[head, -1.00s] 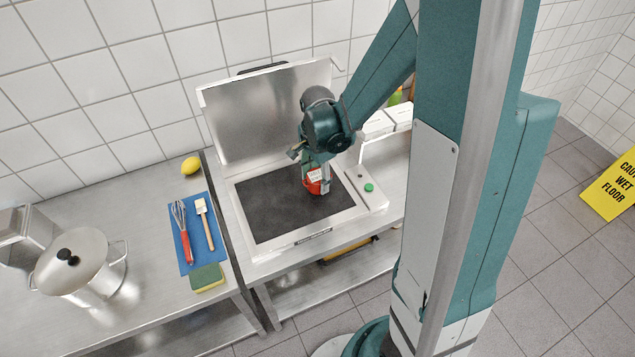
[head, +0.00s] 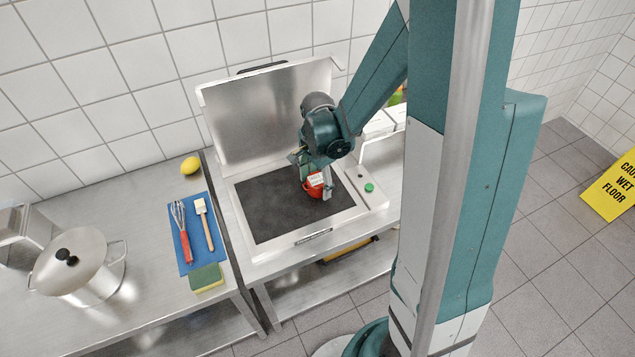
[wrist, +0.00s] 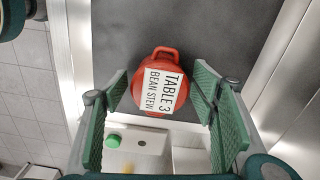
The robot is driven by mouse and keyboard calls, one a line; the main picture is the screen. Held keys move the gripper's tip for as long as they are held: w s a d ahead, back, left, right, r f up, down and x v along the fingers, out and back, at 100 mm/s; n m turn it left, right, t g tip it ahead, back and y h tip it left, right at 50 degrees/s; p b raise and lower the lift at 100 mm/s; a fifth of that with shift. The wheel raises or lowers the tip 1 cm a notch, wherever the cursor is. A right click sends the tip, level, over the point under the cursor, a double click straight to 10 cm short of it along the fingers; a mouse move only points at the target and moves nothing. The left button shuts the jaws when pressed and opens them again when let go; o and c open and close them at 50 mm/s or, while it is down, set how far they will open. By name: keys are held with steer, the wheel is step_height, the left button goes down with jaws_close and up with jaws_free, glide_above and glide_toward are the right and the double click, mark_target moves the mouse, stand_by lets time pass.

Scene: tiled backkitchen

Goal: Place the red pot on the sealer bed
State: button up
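The red pot (head: 312,191) sits on the dark sealer bed (head: 268,208), towards its right side. In the wrist view the pot (wrist: 164,56) shows from above, with a loop handle and a white label reading "TABLE 3 BEAN STEW". My gripper (head: 315,178) is over the pot. In the wrist view my gripper (wrist: 162,88) is open, its green-padded fingers spread on either side of the pot with small gaps. The pot's underside is hidden.
The sealer's raised metal lid (head: 262,112) stands behind the bed. A green button (head: 369,188) is at the right. A blue mat (head: 201,235) with a whisk and brush, a sponge (head: 207,278), a lemon (head: 190,165) and a steel pot (head: 83,277) are to the left.

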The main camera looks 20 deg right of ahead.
mark_target(317, 179)
steer(key=shift+r, duration=0.15)
step_height(317, 179, up, 12)
steer(key=p, duration=0.2)
stand_by(0.8)
stand_by(0.7)
steer(key=s+a+r+n+t, duration=0.3)
steer(key=s+r+n, duration=0.5)
steer(key=s+a+r+n+t, duration=0.4)
steer(key=s+r+n, duration=0.3)
steer(key=r+n, duration=0.1)
steer(key=shift+s, duration=0.35)
stand_by(0.4)
